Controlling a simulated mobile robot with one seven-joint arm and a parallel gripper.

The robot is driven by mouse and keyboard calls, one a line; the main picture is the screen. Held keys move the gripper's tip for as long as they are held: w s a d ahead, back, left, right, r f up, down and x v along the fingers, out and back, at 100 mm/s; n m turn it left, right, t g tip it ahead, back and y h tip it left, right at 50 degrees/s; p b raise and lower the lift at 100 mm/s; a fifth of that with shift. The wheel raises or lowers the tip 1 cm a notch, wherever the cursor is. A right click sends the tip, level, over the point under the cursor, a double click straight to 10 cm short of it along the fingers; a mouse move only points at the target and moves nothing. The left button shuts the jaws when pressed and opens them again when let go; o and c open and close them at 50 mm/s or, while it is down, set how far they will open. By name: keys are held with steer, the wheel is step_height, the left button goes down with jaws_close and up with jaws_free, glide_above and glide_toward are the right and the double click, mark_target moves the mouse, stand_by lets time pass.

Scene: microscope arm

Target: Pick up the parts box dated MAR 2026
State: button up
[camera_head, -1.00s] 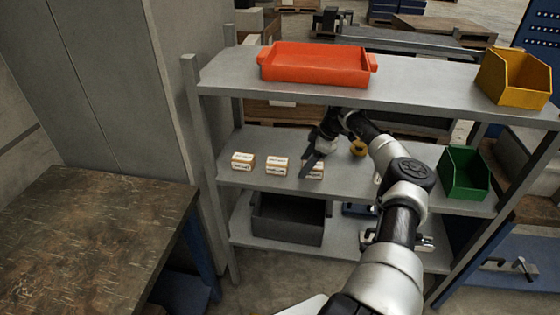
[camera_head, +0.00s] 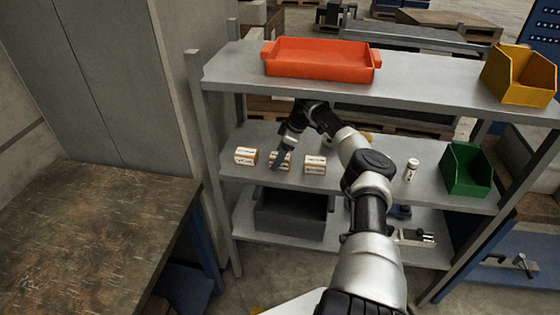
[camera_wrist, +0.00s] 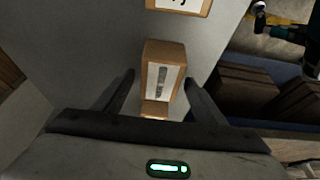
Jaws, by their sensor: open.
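Three small white-and-orange parts boxes stand in a row on the middle shelf: a left box (camera_head: 245,155), a middle box (camera_head: 279,161) and a right box (camera_head: 315,164). Their printed dates are too small to read. My gripper (camera_head: 278,163) is in front of the middle box and partly hides it. In the wrist view, a box (camera_wrist: 162,75) with a white label lies ahead, between the lines of the open fingers (camera_wrist: 158,85). Another box (camera_wrist: 180,4) shows at the top edge, and part of one (camera_wrist: 154,108) shows below. No box is gripped.
The middle shelf (camera_head: 385,185) also holds a small white bottle (camera_head: 411,170) and a green bin (camera_head: 467,170). An orange tray (camera_head: 320,58) and a yellow bin (camera_head: 518,77) stand on the top shelf. A dark grey crate (camera_head: 290,215) is below.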

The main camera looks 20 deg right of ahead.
steer(key=shift+f, duration=0.4)
steer(key=c, duration=1.3)
steer(key=shift+c, duration=0.5)
steer(key=shift+r, duration=0.15)
